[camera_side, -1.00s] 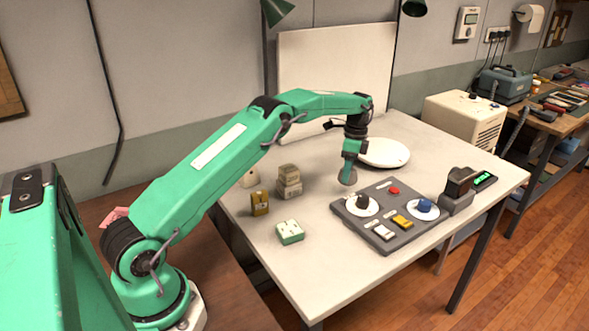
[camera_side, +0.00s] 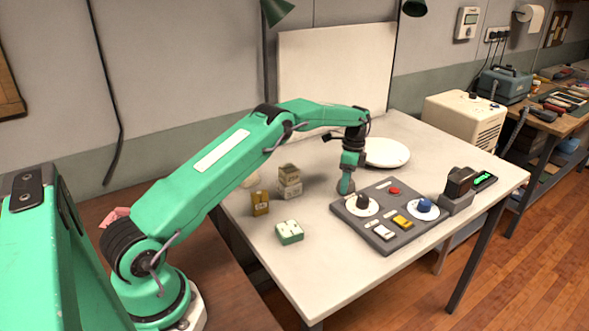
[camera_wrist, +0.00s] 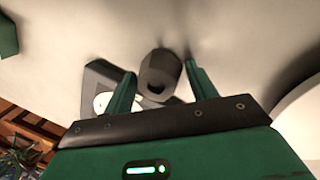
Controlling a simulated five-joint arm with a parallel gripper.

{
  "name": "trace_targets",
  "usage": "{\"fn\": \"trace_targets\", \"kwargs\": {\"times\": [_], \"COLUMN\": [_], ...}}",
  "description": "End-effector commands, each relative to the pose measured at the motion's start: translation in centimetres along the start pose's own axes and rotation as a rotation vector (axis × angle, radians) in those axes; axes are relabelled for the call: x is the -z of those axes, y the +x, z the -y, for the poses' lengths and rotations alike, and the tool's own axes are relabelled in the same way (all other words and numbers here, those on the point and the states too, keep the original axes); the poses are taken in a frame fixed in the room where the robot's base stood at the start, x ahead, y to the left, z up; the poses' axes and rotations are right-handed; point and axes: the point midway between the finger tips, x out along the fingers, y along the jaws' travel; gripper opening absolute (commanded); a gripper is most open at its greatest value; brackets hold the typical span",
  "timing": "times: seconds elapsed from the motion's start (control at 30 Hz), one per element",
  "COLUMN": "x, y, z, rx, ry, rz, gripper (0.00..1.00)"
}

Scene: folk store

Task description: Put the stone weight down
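The stone weight (camera_wrist: 158,72) is a dark grey rounded block with a dark recess in its near face. In the wrist view it sits between the two green fingers of my gripper (camera_wrist: 160,70), with a narrow gap seen on each side. My gripper is open around it. In the side view, my gripper (camera_side: 346,187) is low over the white table (camera_side: 310,235), just left of the grey control panel. The weight there is mostly hidden behind the fingers and seems to stand on the table top.
The control panel (camera_side: 350,222) with knobs and buttons is close on the right. A white round plate (camera_side: 386,152) lies behind. The table's front is clear.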

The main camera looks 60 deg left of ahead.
Motion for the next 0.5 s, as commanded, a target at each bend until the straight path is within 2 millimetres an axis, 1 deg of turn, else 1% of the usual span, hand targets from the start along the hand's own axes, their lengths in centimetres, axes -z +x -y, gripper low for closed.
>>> {"fn": "trace_targets", "kwargs": {"times": [0.03, 0.07, 0.1, 0.43, 0.5], "x": [0.0, 0.0, 0.0, 0.0, 0.01], "y": [-0.01, -0.01, -0.01, 0.09, -0.18], "z": [0.0, -0.01, -0.01, 0.0, 0.02], "rx": [0.0, 0.0, 0.0, 0.0, 0.0], "ry": [0.0, 0.0, 0.0, 0.0, 0.0], "rz": [0.0, 0.0, 0.0, 0.0, 0.0], "gripper": [0.67, 0.73, 0.75, 0.75, 0.75]}}
